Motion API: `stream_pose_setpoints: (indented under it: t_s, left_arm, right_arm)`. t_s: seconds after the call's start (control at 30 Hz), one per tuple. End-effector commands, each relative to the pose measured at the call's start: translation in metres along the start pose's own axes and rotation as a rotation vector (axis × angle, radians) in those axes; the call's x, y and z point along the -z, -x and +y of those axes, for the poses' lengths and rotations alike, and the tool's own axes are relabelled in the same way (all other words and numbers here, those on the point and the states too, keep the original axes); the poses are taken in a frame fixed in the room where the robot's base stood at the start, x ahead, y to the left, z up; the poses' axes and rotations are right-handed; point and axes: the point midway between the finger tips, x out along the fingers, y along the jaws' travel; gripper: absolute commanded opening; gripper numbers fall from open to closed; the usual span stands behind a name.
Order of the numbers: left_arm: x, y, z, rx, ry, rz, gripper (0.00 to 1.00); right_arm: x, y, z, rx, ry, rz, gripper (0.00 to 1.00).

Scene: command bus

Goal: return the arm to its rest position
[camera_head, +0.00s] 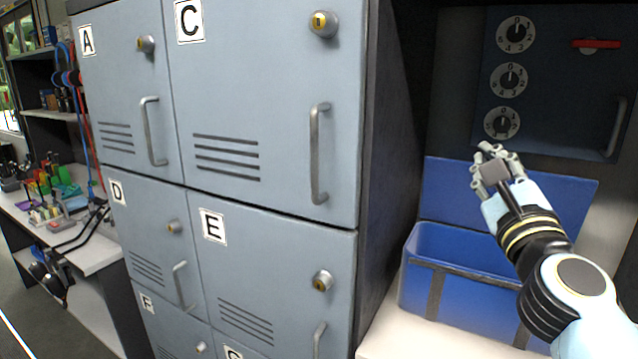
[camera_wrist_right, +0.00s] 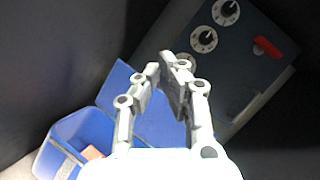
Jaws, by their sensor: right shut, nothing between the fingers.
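My right arm reaches in from the lower right in the head view. Its gripper (camera_head: 486,152) is shut and empty, just below the lowest dial in the picture and in front of the raised lid of a blue box. In the right wrist view the gripper's fingers (camera_wrist_right: 160,66) come close together at the tips with nothing between them. My left arm and gripper are not in view.
The open blue box (camera_head: 480,243) stands on a white surface; an orange thing (camera_wrist_right: 92,153) lies inside. A dark blue panel (camera_head: 560,100) carries three dials, a red handle (camera_head: 597,44) and a grey handle. Grey lockers (camera_head: 265,100) fill the middle; a cluttered bench (camera_head: 95,250) stands left.

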Motion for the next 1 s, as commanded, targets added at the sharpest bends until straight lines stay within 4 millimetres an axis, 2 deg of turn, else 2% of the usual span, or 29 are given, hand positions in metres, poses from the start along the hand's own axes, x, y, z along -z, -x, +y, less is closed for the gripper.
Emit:
stream_pose_setpoints:
  t_s: [0.03, 0.07, 0.13, 0.2, 0.3, 0.4, 0.5, 0.7, 0.83, 0.87, 0.9, 1.0]
  left_arm:
    - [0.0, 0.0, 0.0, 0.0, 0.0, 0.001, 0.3]
    - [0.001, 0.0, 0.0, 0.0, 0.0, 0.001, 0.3]
    - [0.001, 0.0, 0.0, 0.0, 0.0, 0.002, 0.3]
    - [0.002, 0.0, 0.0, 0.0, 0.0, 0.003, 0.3]
    - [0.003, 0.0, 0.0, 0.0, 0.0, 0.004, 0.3]
    - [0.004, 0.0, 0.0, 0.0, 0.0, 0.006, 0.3]
    - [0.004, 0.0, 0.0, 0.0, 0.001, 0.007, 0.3]
    - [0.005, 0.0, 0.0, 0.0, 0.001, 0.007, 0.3]
    - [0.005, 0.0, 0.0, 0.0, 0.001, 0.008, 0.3]
    - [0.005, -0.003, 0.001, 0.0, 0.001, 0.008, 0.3]
    - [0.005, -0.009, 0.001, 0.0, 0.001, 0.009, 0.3]
    - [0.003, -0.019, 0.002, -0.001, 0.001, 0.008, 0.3]
  right_arm:
    - [-0.016, 0.021, 0.018, -0.11, 0.204, -0.094, 0.0]
    - [-0.025, 0.035, 0.031, -0.181, 0.337, -0.154, 0.0]
    - [-0.034, 0.072, 0.063, -0.354, 0.641, -0.287, 0.0]
    - [-0.027, 0.116, 0.093, -0.542, 0.936, -0.413, 0.0]
    - [0.003, 0.183, 0.117, -0.822, 1.304, -0.568, 0.0]
    - [0.036, 0.237, 0.117, -1.059, 1.549, -0.676, 0.0]
    - [0.063, 0.278, 0.105, -1.259, 1.708, -0.75, 0.0]
    - [0.1, 0.341, 0.068, -1.597, 1.889, -0.847, 0.0]
    - [0.115, 0.375, 0.037, -1.804, 1.952, -0.888, 0.0]
    - [0.122, 0.379, 0.039, -1.832, 1.954, -0.894, 0.0]
    - [0.138, 0.381, 0.054, -1.831, 1.946, -0.893, 0.0]
    - [0.168, 0.387, 0.079, -1.842, 1.934, -0.893, 0.0]
